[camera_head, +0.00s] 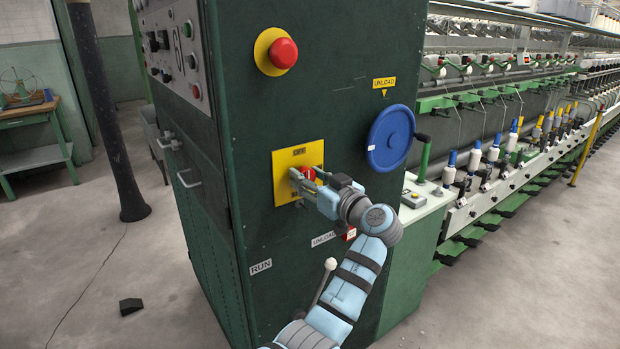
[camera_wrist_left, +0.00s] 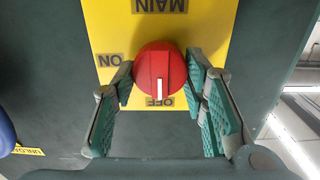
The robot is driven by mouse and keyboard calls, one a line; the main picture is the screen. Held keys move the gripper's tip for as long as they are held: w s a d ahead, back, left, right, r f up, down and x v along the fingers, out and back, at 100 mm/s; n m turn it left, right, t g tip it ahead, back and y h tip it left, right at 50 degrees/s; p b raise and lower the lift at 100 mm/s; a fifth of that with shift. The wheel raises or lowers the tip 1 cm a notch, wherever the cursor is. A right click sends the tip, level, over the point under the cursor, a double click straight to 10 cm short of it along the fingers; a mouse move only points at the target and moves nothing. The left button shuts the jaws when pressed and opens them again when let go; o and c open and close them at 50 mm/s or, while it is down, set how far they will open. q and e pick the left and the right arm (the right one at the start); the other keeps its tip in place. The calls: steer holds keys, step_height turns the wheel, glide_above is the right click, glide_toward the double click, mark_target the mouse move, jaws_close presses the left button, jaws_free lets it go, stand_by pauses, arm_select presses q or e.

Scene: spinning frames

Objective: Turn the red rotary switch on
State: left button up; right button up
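The red rotary switch (camera_wrist_left: 160,70) sits on a yellow plate (camera_wrist_left: 206,28) on the dark green cabinet. In the wrist view its white mark points at the OFF label (camera_wrist_left: 160,101); the ON label (camera_wrist_left: 108,60) is at the left. In the head view the switch (camera_head: 309,173) is partly hidden by my left gripper (camera_head: 305,181), on the yellow plate (camera_head: 283,160). My left gripper is open, with one finger on each side of the switch. A narrow gap shows beside the left finger; contact on the right is unclear. My right gripper is not in view.
A red push button (camera_head: 284,53) is above the switch plate. A blue handwheel (camera_head: 391,138) is to the right, close to my left arm. A lever with a white knob (camera_head: 330,264) is below. The spinning frame (camera_head: 500,160) stretches to the right.

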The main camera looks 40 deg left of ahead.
arm_select(q)
steer(key=c, duration=0.4)
steer(key=shift+c, duration=0.2)
steer(key=shift+m, duration=0.3)
steer(key=m+p, duration=0.1)
steer(key=m, duration=0.2)
steer(key=shift+w, duration=0.1)
steer(key=m+p, duration=0.2)
steer(key=m, duration=0.2)
steer(key=shift+d, duration=0.1)
steer(key=m+p, duration=0.3)
steer(key=m, duration=0.3)
steer(key=shift+w+f+p, duration=0.1)
steer(key=shift+f+p, duration=0.05)
steer(key=shift+p, duration=0.2)
steer(key=shift+f+m+p, duration=0.2)
steer(key=shift+m+p, duration=0.9)
steer(key=shift+m, duration=1)
